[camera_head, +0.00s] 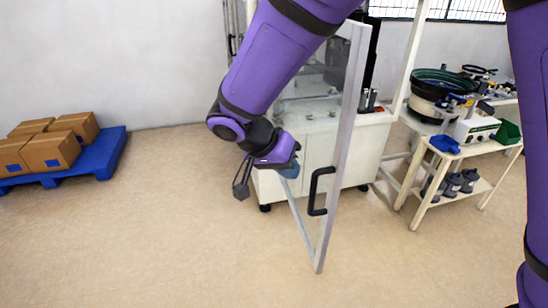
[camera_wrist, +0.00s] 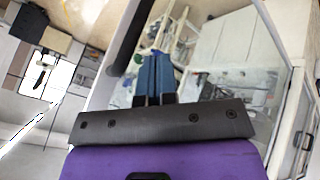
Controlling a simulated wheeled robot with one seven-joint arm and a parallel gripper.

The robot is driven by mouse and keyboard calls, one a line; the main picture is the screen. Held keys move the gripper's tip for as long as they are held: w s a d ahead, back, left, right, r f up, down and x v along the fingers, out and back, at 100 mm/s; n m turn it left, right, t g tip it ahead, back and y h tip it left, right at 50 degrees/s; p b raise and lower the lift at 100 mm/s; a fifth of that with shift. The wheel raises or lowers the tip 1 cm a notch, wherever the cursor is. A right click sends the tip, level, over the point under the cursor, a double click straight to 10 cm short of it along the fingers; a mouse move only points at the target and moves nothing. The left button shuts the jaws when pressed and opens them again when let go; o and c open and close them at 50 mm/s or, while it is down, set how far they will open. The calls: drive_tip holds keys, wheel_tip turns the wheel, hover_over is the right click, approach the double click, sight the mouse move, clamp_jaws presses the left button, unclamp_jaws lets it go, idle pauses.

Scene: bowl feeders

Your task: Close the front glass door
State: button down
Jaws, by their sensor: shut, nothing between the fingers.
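The front glass door (camera_head: 345,150) stands open, swung out from the white cabinet (camera_head: 370,140). It has a light metal frame, clear glass and a black handle (camera_head: 318,190) near its free edge. My arm hides part of its upper left. My gripper (camera_head: 290,171) is on the left, handle side of the door, left of the handle and slightly higher. Its blue fingers are together and empty. In the wrist view my gripper (camera_wrist: 154,78) points toward the glass, with a dark bar, likely the handle (camera_wrist: 128,40), to its left. Contact with the glass cannot be told.
A bench (camera_head: 440,155) with a bowl feeder (camera_head: 440,90) and bins stands right of the door. A blue pallet (camera_head: 105,160) with brown boxes (camera_head: 50,150) lies at far left. The floor (camera_head: 170,230) between pallet and door is clear.

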drive_tip(key=shift+s+d, duration=0.25)
drive_tip(key=shift+d, duration=0.35)
drive_tip(key=shift+s+d, duration=0.2)
drive_tip(key=shift+d, duration=0.4)
